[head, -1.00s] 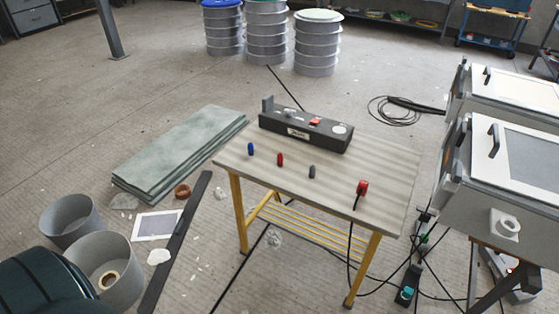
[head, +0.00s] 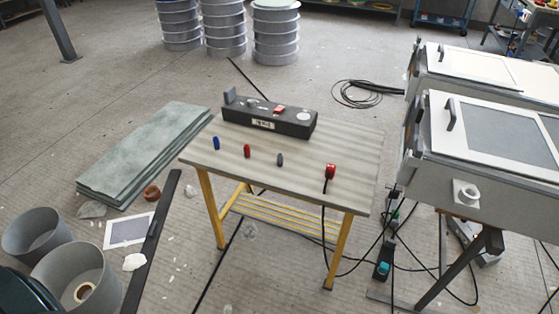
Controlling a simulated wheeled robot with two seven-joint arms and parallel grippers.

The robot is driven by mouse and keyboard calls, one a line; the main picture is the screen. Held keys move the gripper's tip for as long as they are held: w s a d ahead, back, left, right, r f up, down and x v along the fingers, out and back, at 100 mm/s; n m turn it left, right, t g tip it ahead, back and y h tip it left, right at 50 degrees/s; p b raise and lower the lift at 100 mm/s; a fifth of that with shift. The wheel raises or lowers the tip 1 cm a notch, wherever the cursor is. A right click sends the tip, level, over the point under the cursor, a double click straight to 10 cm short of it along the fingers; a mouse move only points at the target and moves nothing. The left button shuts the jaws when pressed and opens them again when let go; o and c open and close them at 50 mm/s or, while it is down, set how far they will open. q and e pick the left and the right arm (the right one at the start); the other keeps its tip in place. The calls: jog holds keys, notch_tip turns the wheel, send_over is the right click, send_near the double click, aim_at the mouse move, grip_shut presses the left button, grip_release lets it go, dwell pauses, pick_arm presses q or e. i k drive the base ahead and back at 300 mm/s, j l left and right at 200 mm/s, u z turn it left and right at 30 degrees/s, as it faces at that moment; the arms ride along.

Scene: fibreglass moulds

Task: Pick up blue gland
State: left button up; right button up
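The blue gland (head: 216,143) is a small upright piece near the left end of a striped, yellow-legged table (head: 345,150). To its right on the table stand a red gland (head: 247,151) and a dark grey gland (head: 280,159). A red plug-like piece (head: 330,171) with a black cable is near the front right of the top. A long black box (head: 268,120) with a label and a red switch lies along the back edge. Neither of my grippers shows in the head view.
Grey-white cabinets (head: 490,140) stand close to the table's right. Green-grey sheets (head: 145,150) lie on the floor at left, with grey buckets (head: 85,280) in front. Cables and a dark bar (head: 155,240) lie on the floor. Ringed drums (head: 275,35) stand behind.

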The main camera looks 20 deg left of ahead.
aim_at(215, 142)
jog(key=i+j, duration=0.15)
jog(key=j, duration=0.2)
jog(key=i+j, duration=0.1)
jog(key=j, duration=0.25)
jog(key=i+j, duration=0.15)
jog(key=j, duration=0.2)
jog(key=i+j, duration=0.15)
jog(key=j, duration=0.15)
jog(key=i+j, duration=0.1)
jog(key=j, duration=0.25)
jog(key=i+j, duration=0.15)
jog(key=j, duration=0.2)
jog(key=u, duration=0.05)
